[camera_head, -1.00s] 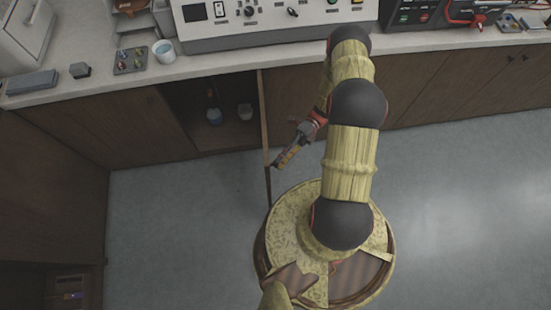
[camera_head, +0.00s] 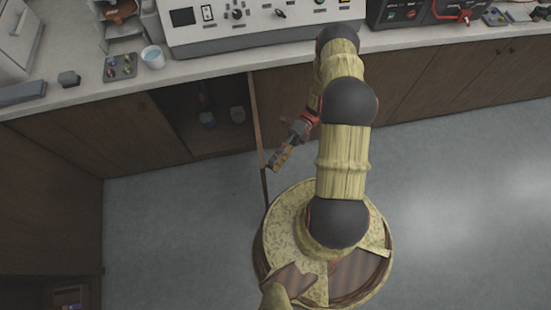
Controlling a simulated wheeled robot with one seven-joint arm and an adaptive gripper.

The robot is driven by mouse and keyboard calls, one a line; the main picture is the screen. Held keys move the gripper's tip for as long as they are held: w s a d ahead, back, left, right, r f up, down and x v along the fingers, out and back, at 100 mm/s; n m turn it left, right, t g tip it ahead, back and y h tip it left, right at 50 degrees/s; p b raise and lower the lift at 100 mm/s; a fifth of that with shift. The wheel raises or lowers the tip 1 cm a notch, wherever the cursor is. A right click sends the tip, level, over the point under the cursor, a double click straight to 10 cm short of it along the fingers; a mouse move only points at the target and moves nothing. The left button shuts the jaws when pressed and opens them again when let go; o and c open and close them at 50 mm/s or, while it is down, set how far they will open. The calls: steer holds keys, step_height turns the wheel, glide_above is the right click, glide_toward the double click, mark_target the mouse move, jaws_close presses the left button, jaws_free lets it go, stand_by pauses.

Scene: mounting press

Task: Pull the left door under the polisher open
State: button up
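The left door (camera_head: 256,120) under the polisher stands swung out from the cabinet and shows almost edge-on as a thin brown strip. The polisher (camera_head: 245,22) is the pale console with knobs on the counter above. The dark cabinet opening (camera_head: 180,125) is exposed to the left of the door. My gripper (camera_head: 276,161) is low, just right of the door's outer edge, on the side away from the opening. Whether it touches the door cannot be told. Its fingers are too small to show whether they are open or shut.
A cup (camera_head: 153,57) and a small tray (camera_head: 120,67) stand on the counter. Another cabinet side (camera_head: 50,200) bounds the left. Grey floor (camera_head: 450,190) is free at right.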

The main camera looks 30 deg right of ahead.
steer(key=v, duration=1.2)
stand_by(0.4)
